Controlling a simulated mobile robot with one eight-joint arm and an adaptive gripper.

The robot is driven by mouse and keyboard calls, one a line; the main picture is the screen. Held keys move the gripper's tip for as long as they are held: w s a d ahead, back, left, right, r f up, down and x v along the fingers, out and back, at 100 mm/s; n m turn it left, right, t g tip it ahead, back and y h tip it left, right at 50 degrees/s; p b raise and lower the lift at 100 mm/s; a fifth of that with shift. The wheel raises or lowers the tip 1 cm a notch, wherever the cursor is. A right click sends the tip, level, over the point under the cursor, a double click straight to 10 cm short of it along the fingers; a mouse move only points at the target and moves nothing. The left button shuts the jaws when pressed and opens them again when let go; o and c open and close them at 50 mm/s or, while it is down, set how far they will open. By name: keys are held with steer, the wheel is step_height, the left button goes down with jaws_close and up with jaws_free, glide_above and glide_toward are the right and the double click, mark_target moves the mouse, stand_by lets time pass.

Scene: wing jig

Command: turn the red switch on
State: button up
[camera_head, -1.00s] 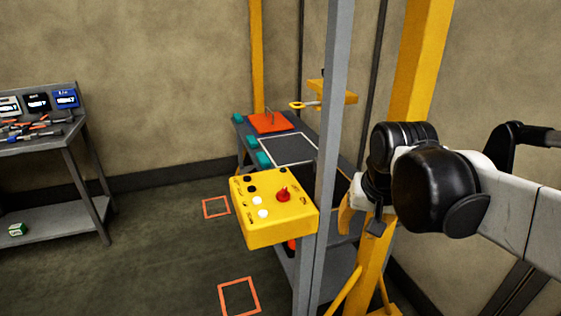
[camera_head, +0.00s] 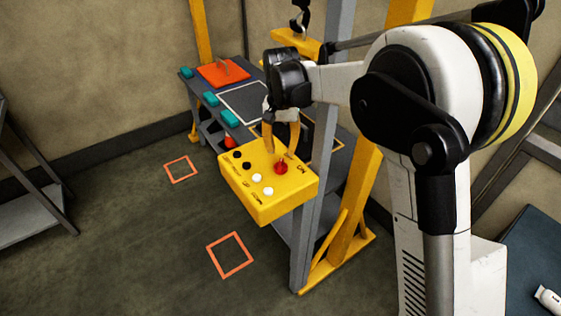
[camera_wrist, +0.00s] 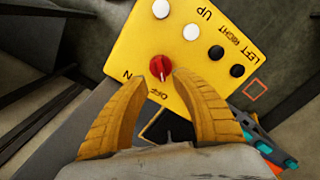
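The yellow control box (camera_head: 262,205) is mounted on a grey post and carries the red switch (camera_head: 281,168). In the wrist view, the red switch (camera_wrist: 160,68) is a round knob whose pale mark points down towards the OFF label. The end of the ON label shows to its left. My gripper (camera_head: 282,140) is over the box, close to the switch. In the wrist view, the two yellow fingers of my gripper (camera_wrist: 159,78) are apart, with their tips just below and on either side of the knob. I cannot tell whether they touch it.
Two white and two black buttons (camera_wrist: 216,52) sit on the same box face. The grey post (camera_head: 312,225) and a yellow frame (camera_head: 352,215) stand close by. Behind is a grey bench with an orange plate (camera_head: 222,73) and teal blocks.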

mark_target(281, 162)
step_height(281, 162, down, 6)
steer(key=shift+b, duration=0.5)
jaws_close()
